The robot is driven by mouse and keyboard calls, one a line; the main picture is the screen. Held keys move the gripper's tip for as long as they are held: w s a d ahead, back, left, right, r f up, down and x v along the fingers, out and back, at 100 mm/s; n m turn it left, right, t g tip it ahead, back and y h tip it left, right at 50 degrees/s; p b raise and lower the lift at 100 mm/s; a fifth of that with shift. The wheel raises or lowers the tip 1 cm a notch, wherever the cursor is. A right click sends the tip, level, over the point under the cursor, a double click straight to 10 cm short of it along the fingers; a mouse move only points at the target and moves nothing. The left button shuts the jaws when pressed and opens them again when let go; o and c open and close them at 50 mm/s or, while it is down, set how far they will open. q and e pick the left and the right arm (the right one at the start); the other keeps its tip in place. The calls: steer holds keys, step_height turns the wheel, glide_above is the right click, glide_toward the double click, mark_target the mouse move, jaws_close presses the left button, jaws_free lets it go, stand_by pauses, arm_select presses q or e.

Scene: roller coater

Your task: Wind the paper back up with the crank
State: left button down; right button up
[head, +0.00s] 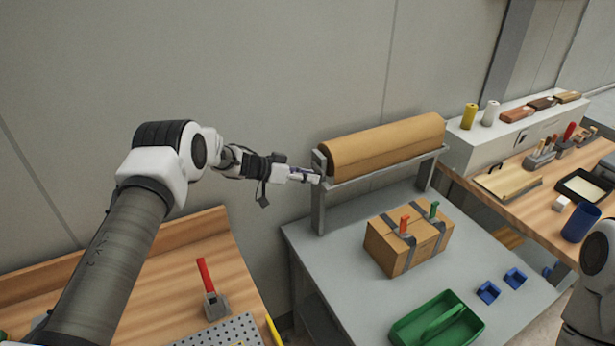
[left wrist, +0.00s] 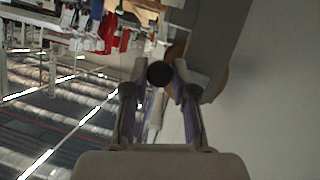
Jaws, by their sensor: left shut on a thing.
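The brown paper roll (head: 385,147) lies in a grey stand on the grey table, wound up with no loose sheet that I can see. My left gripper (head: 318,177) is at the left end of the roll, by the stand's left upright. In the left wrist view my left gripper (left wrist: 160,85) is shut on the crank's dark round knob (left wrist: 160,74). The grey stand (left wrist: 215,45) and a bit of the roll show behind it. The rest of the crank is mostly hidden by the fingers. My right gripper is out of view.
A cardboard box (head: 408,240) with dark straps and red and green clips stands in front of the roll. A green tray (head: 437,322) and blue blocks (head: 488,291) lie nearer. A wooden bench (head: 225,250) stands left.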

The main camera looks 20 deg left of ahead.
arm_select(q)
steer(key=shift+w+r, duration=0.15)
steer(key=shift+r, duration=0.15)
steer(key=c, duration=1.2)
jaws_free()
steer(key=v, duration=1.2)
